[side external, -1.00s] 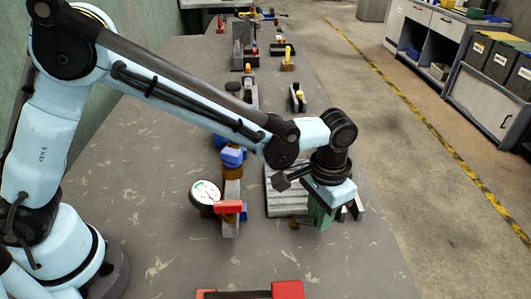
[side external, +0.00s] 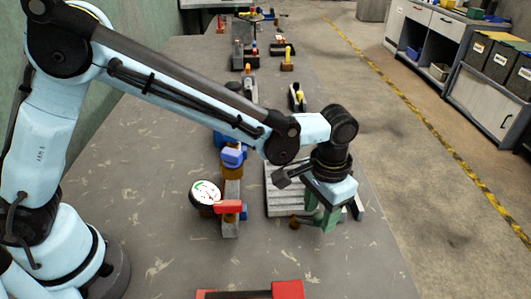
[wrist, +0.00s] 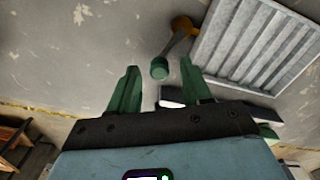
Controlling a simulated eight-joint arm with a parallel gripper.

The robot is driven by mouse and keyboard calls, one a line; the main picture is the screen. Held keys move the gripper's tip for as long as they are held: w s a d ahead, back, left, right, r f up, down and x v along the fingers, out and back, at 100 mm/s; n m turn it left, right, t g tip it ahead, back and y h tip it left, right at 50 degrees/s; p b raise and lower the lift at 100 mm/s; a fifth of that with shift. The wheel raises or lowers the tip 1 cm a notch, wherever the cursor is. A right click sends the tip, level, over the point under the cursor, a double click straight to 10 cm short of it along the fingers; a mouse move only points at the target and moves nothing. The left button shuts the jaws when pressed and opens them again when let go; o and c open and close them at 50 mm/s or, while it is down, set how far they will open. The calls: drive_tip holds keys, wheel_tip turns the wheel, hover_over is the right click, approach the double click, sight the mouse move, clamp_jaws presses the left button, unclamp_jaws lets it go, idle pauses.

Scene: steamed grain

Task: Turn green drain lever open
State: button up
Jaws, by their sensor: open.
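The green drain lever (wrist: 160,68) shows in the wrist view as a short handle with a round green end, joined to an orange-brown pivot (wrist: 182,24). The orange-brown part also shows in the side view (side external: 294,223), beside my gripper. My gripper (side external: 320,222) has green fingers and points down. In the wrist view, my gripper (wrist: 158,64) is open, with the lever's green end in the gap between its fingertips. I cannot tell whether either finger touches it. In the side view, the fingers hide most of the lever.
A ribbed grey metal plate (wrist: 255,45) lies close to the lever; it also shows in the side view (side external: 283,190). A dial gauge (side external: 205,193) and a red handle (side external: 229,206) stand to the left. Another red part (side external: 287,290) is at the front. The bench between them is clear.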

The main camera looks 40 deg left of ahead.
sight(319, 215)
wheel_tip(319, 215, up, 12)
drive_tip(key=shift+f, duration=0.25)
idle(0.4)
drive_tip(key=s+a+n+t, duration=0.2)
drive_tip(key=s+a+t, duration=0.1)
drive_tip(key=a, duration=0.9)
drive_tip(key=s+a+f+n+t, duration=0.1)
drive_tip(key=s+a+t, duration=0.3)
drive_tip(key=a, duration=0.8)
drive_tip(key=shift+s+n, duration=0.4)
drive_tip(key=shift+s, duration=0.7)
